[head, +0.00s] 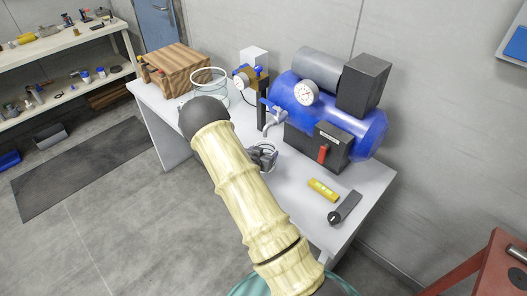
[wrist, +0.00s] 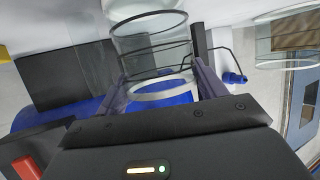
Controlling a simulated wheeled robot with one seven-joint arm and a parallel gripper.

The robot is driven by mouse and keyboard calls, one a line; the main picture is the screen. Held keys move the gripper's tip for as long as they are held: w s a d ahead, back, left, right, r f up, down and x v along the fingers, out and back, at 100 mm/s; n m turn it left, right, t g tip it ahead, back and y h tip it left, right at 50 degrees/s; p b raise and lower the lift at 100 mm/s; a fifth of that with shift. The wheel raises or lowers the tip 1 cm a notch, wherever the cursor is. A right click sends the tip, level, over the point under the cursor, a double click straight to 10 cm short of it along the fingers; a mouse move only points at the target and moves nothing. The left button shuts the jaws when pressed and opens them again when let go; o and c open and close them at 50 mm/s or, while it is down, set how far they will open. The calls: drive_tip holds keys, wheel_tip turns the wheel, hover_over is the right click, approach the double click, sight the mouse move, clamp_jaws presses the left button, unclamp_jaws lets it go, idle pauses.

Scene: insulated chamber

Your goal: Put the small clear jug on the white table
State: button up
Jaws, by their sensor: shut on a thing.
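The small clear jug (wrist: 150,48) is between the two fingers of my gripper (wrist: 162,75) in the wrist view, and the gripper is shut on it. Its round rims show through the clear wall. In the head view my gripper (head: 263,157) is partly hidden by my arm, over the middle of the white table (head: 372,182), in front of the blue tank. The jug is hard to make out there, and I cannot tell whether it touches the tabletop.
A blue tank (head: 362,124) with a gauge fills the table's back right. A larger clear vessel (head: 209,77) and a wooden crate (head: 180,67) stand at the left. A yellow block (head: 323,189) and a dark handle-like tool (head: 345,208) lie near the right front.

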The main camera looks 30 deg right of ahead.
drive_tip(key=shift+f, duration=0.15)
drive_tip(key=o, duration=1)
drive_tip(key=shift+r, duration=0.3)
drive_tip(key=b+v, duration=0.1)
drive_tip(key=v, duration=1.1)
drive_tip(key=shift+b, duration=0.4)
drive_tip(key=shift+a+f, duration=0.1)
